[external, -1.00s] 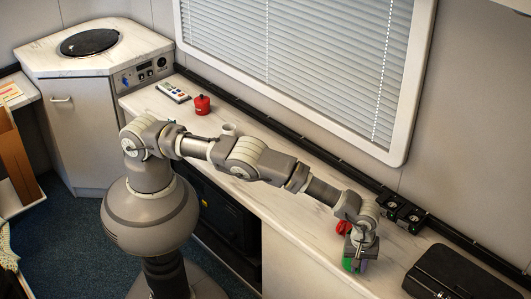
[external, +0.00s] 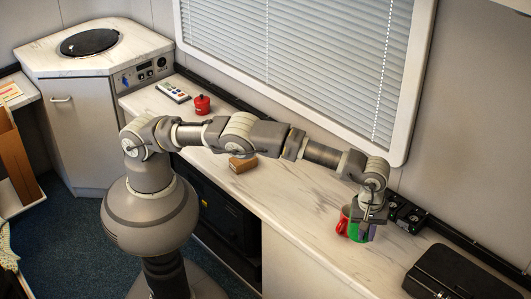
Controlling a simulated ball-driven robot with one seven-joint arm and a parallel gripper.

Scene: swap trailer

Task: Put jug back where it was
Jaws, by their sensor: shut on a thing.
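My gripper (external: 366,218) is at the right end of the long marble-look counter, pointing down. It is shut on a green jug (external: 357,233), whose upper part is partly hidden by the fingers. A red piece (external: 343,221) shows just left of the green; I cannot tell whether it is part of the jug or a separate thing behind it. The jug looks roughly upright, over the counter; whether its base touches the surface is not clear.
A black case (external: 455,272) lies to the right of my gripper. Black wall fittings (external: 407,215) stand close behind it. A brown box (external: 242,164), a red canister (external: 202,104) and a remote (external: 173,92) are on the counter's left half. The counter's middle (external: 295,195) is clear.

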